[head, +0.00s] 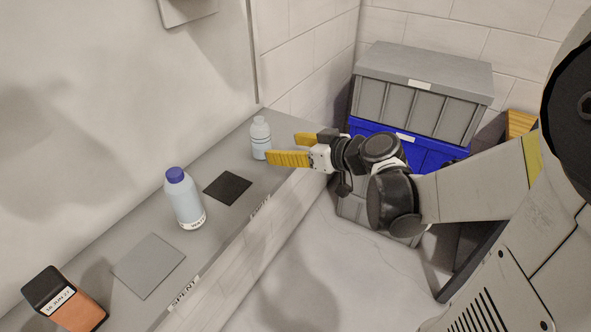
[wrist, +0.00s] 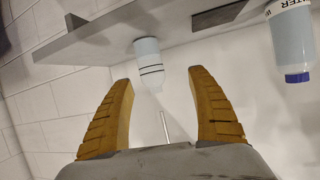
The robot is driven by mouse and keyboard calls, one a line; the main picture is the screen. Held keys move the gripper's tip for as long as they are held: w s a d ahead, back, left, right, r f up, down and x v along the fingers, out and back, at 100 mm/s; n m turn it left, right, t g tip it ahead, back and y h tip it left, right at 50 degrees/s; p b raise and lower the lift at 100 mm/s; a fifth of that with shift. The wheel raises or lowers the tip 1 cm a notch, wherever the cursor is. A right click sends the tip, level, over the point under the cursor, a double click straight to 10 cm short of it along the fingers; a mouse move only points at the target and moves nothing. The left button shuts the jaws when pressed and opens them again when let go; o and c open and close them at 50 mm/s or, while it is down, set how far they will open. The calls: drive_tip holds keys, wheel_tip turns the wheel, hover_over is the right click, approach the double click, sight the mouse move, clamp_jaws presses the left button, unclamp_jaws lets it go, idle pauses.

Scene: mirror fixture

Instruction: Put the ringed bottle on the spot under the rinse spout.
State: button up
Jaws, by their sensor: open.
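The ringed bottle (head: 260,143), pale with a white cap and dark rings, stands upright near the far end of the grey shelf (head: 215,165). My gripper (head: 281,148) is open and empty, its yellow fingers pointing at this bottle from the right. In the wrist view, which looks upside down, the bottle (wrist: 149,62) shows beyond and between the spread fingertips (wrist: 160,77); I cannot tell whether either touches it. A dark square (head: 228,187) and a grey square (head: 148,264) lie bare on the shelf. I cannot clearly make out the rinse spout.
A blue-capped bottle (head: 185,203) stands between the two squares; its label reads WATER in the wrist view (wrist: 293,45). An orange box with a dark top (head: 68,300) stands at the near end. Grey and blue crates (head: 420,95) are stacked behind my arm.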

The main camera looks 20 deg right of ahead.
drive_tip(key=s+a+m+g+h, duration=0.1)
drive_tip(key=s+m+g+h, duration=0.1)
drive_tip(key=s, duration=0.7)
drive_tip(key=s+a+f+m+g+h, duration=0.1)
drive_tip(key=s+a+m+g+h, duration=0.1)
drive_tip(key=s, duration=0.7)
drive_tip(key=shift+s+f+m+g+h, duration=0.15)
drive_tip(key=shift+f+m+g+h, duration=0.15)
drive_tip(key=shift+g+h, duration=0.5)
drive_tip(key=shift+t, duration=0.3)
